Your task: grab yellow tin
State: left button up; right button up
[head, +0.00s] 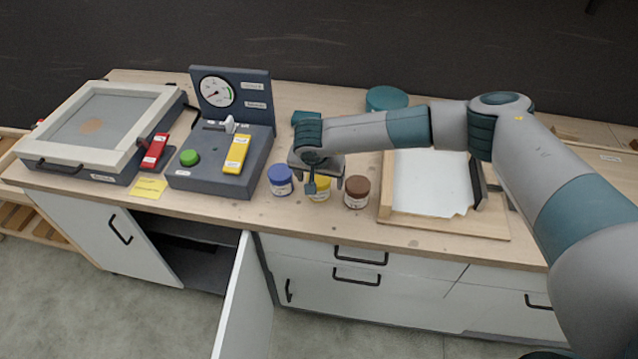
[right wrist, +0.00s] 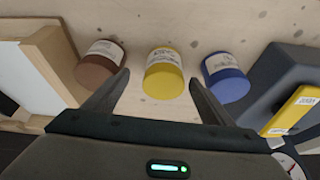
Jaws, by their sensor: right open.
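The yellow tin (head: 320,189) stands on the wooden worktop between a blue tin (head: 281,180) and a brown tin (head: 356,192). My right gripper (head: 325,188) is over the yellow tin and partly hides it in the head view. In the right wrist view, the yellow tin (right wrist: 164,74) lies between the lines of the two spread fingers (right wrist: 158,85), a little beyond their tips. The gripper is open and empty. The brown tin (right wrist: 100,65) and the blue tin (right wrist: 225,77) lie outside the fingers on either side. My left gripper is not in view.
A grey control box (head: 226,172) with a gauge stands left of the tins. A wooden frame with white paper (head: 428,183) lies to the right. A teal round container (head: 386,99) stands behind. A cabinet door (head: 243,300) hangs open below.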

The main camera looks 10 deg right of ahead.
jog(key=shift+p+x, duration=0.8)
jog(key=shift+p, duration=0.15)
jog(key=shift+w+a+f+p, duration=0.1)
jog(key=shift+w+f+p, duration=0.25)
jog(key=shift+f, duration=0.25)
jog(key=shift+w+f+p, duration=0.3)
jog(key=shift+f, duration=0.3)
jog(key=shift+w+f, duration=0.15)
jog(key=shift+f, duration=0.3)
jog(key=shift+c, duration=0.2)
jog(key=c, duration=1.2)
jog(key=shift+r, duration=0.1)
